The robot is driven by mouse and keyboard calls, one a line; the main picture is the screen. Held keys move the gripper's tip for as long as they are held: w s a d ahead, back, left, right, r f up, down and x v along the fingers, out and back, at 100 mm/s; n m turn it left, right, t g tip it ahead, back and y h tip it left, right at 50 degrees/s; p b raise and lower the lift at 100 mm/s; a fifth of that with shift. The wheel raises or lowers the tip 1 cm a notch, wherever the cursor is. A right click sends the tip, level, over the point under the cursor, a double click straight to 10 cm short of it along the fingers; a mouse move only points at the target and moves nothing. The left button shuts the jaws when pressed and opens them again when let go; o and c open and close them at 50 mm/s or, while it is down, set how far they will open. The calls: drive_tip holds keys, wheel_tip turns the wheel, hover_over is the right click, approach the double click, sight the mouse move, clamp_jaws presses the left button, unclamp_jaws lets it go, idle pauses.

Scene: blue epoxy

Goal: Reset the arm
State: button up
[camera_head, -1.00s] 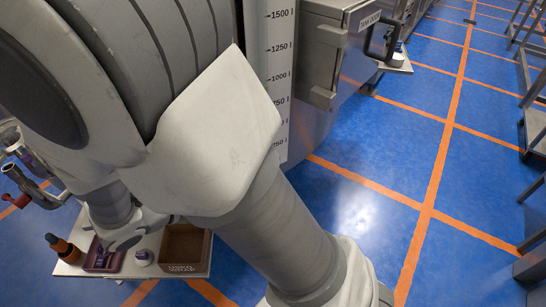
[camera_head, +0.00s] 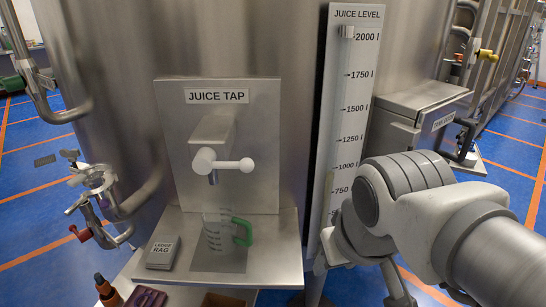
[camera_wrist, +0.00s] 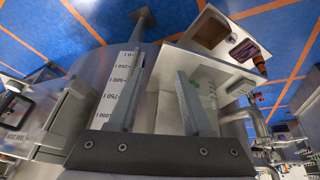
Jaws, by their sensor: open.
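My gripper (camera_wrist: 158,68) shows in the wrist view with its two grey fingers spread apart and nothing between them. Behind the fingers are the tank's level scale and a metal tap shelf. In the head view my arm (camera_head: 420,205) is folded at the lower right, in front of the juice level scale (camera_head: 348,110). The gripper's fingers cannot be made out clearly in that view.
A juice tap (camera_head: 215,160) sticks out of the tank above a shelf (camera_head: 275,262). Pipes and valves (camera_head: 97,180) are at left. Blue floor shows at far left.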

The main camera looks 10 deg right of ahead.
drive_tip(key=shift+r+m+t, duration=0.4)
drive_tip(key=shift+r, duration=0.2)
wheel_tip(320, 180, up, 10)
drive_tip(key=p, duration=1)
drive_tip(key=shift+r, duration=0.1)
